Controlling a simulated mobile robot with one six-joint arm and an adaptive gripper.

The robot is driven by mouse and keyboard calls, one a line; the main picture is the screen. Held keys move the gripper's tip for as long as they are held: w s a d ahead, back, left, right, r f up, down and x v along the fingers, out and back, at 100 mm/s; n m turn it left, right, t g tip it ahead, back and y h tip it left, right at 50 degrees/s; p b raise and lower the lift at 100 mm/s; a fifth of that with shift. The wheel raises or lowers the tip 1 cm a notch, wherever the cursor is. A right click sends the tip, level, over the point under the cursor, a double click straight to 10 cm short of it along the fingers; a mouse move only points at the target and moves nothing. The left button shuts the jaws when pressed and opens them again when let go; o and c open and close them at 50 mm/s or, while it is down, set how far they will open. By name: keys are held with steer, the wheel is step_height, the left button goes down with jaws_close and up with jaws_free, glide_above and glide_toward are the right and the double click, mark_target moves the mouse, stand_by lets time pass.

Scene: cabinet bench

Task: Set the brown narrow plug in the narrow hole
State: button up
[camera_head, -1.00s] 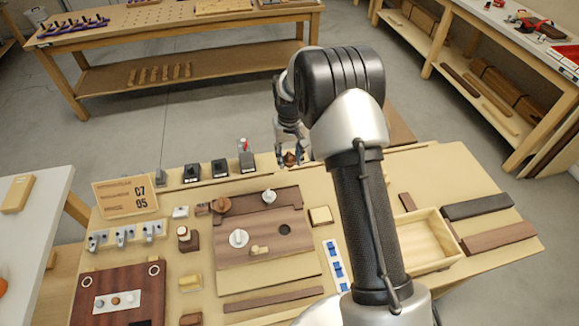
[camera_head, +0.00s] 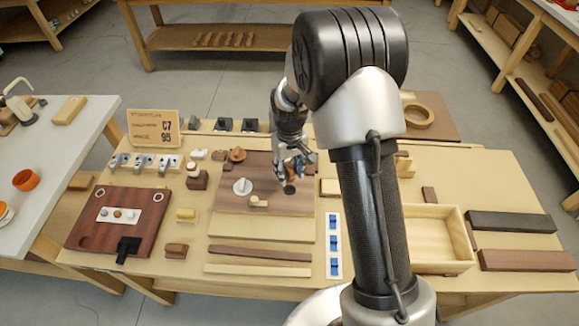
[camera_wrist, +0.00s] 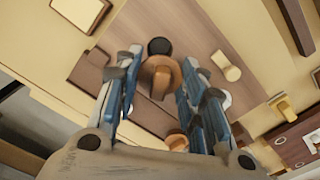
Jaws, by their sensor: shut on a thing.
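My gripper (camera_head: 291,170) is over the right part of the dark brown board (camera_head: 262,168). In the wrist view, my gripper (camera_wrist: 160,75) is shut on the brown plug (camera_wrist: 160,78), with blue-padded fingers on both sides. The plug is mostly hidden by the fingers in the head view. A dark round hole (camera_head: 290,190) in the board lies just below the fingertips; it also shows just beyond the plug in the wrist view (camera_wrist: 159,46). The plug appears above the board and beside the hole, not in it; its exact height is hard to tell.
A white round knob (camera_head: 242,187), a small cream piece (camera_head: 258,202) and another brown round plug (camera_head: 237,155) sit on the board. A blue-marked white strip (camera_head: 334,246) and an open wooden tray (camera_head: 436,267) lie to the right. Several dark blocks stand behind.

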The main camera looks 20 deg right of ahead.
steer(key=shift+f+b, duration=1.85)
steer(key=shift+f, duration=1.05)
steer(key=shift+f+b, duration=0.45)
steer(key=shift+f, duration=0.45)
steer(key=o, duration=0.9)
steer(key=shift+c, duration=0.2)
steer(key=shift+o, duration=0.5)
steer(key=shift+o, duration=1.4)
steer(key=shift+r, duration=0.1)
steer(key=shift+r+p, duration=2.7)
steer(key=shift+r, duration=1)
steer(key=shift+r, duration=0.1)
